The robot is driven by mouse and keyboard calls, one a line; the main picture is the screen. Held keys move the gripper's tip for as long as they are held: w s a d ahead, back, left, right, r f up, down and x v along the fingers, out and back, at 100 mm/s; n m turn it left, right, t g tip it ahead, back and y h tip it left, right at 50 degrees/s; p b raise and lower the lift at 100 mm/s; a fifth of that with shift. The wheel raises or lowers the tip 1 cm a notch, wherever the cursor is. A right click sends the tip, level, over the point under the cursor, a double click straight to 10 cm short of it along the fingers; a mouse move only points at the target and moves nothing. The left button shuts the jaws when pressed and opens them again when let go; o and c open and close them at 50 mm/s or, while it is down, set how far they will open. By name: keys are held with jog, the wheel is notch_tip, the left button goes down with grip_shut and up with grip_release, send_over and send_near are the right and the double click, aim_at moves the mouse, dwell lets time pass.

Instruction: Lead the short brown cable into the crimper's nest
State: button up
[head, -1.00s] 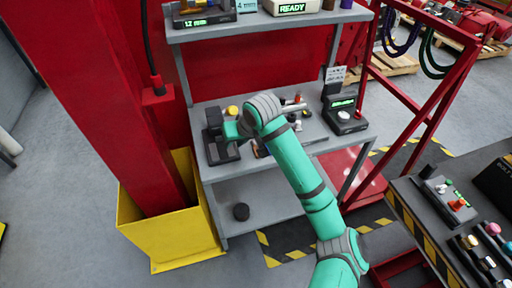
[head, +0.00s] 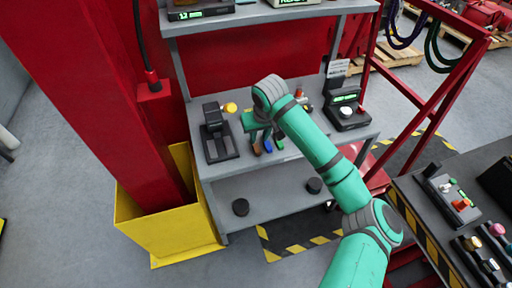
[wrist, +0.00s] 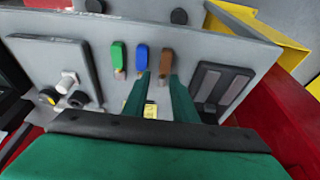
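The short brown cable (wrist: 166,62) lies on the grey bench, the rightmost of three short cables in the wrist view, beside a blue one (wrist: 140,60) and a green one (wrist: 118,55). My gripper (wrist: 160,78) is open, its two green fingers pointing at the brown cable. The cable's near end shows between the fingertips; I cannot tell whether they touch it. In the head view my gripper (head: 262,132) is above the cables. The black crimper (head: 217,137) stands to their left, near a yellow knob (head: 230,107). Its nest is not clear to see.
A black device with a lit green display (head: 345,108) stands at the bench's right. A yellow bin (head: 170,225) and red column stand left of the bench. Bare bench separates the crimper and cables.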

aim_at(256, 145)
jog(key=shift+a+f, duration=0.25)
jog(key=shift+f, duration=0.05)
jog(key=x, duration=0.4)
jog(key=shift+w+a+f, duration=0.1)
jog(key=shift+a, duration=0.15)
jog(key=shift+w+f, duration=0.25)
jog(key=shift+a, duration=0.1)
jog(key=shift+s+a, duration=0.15)
jog(key=shift+c, duration=0.6)
jog(key=c, duration=0.5)
jog(key=shift+s+d, duration=0.1)
jog(key=shift+d, duration=0.25)
grip_shut()
